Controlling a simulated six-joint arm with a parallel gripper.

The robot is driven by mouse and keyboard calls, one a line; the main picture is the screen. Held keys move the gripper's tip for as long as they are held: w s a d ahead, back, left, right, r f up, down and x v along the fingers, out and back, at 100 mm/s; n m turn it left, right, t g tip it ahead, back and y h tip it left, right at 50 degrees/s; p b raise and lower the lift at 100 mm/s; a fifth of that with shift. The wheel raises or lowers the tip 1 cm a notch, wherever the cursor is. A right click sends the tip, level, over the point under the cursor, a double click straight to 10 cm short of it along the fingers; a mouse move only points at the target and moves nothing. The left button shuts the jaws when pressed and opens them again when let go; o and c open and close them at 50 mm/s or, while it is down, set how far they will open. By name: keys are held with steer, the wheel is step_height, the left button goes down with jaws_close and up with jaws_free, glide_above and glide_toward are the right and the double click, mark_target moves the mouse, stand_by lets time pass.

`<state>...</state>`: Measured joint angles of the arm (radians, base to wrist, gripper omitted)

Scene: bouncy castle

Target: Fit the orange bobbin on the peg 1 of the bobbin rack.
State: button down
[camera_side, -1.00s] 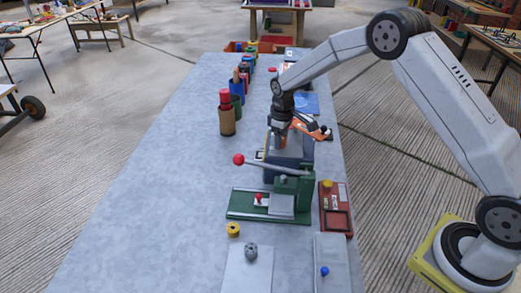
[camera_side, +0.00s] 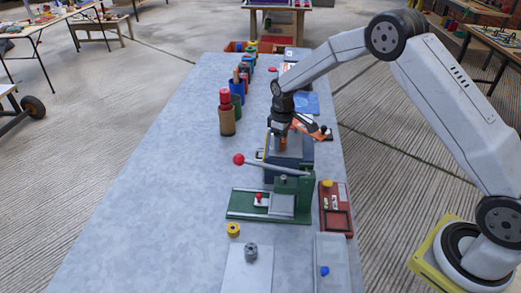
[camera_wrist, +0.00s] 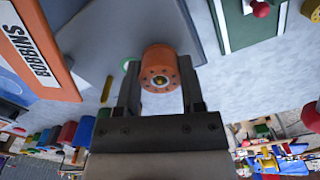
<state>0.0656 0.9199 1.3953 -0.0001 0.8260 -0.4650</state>
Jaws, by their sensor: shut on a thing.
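The orange bobbin (camera_wrist: 158,60) is held between the two fingers of my gripper (camera_wrist: 160,92) in the wrist view. Its round end, with small holes and a yellowish centre, faces the camera. In the side view the bobbin (camera_side: 283,142) hangs under my gripper (camera_side: 281,128), over or at a grey-topped blue block (camera_side: 293,157). That block may be the bobbin rack. I cannot tell which peg is peg 1, or whether the bobbin is around a peg.
An orange piece labelled BOBBINS (camera_wrist: 30,48) is close at the left in the wrist view. A green press with a red-knobbed lever (camera_side: 238,160) stands in front of the block. A red tray (camera_side: 335,218) is beside it. The table's left side is clear.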

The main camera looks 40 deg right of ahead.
steer(key=shift+f, duration=0.35)
stand_by(0.4)
steer(key=shift+c, duration=0.6)
jaws_free()
steer(key=shift+o, duration=0.2)
steer(key=shift+o, duration=0.4)
steer(key=shift+r, duration=0.15)
steer(key=shift+r, duration=4.25)
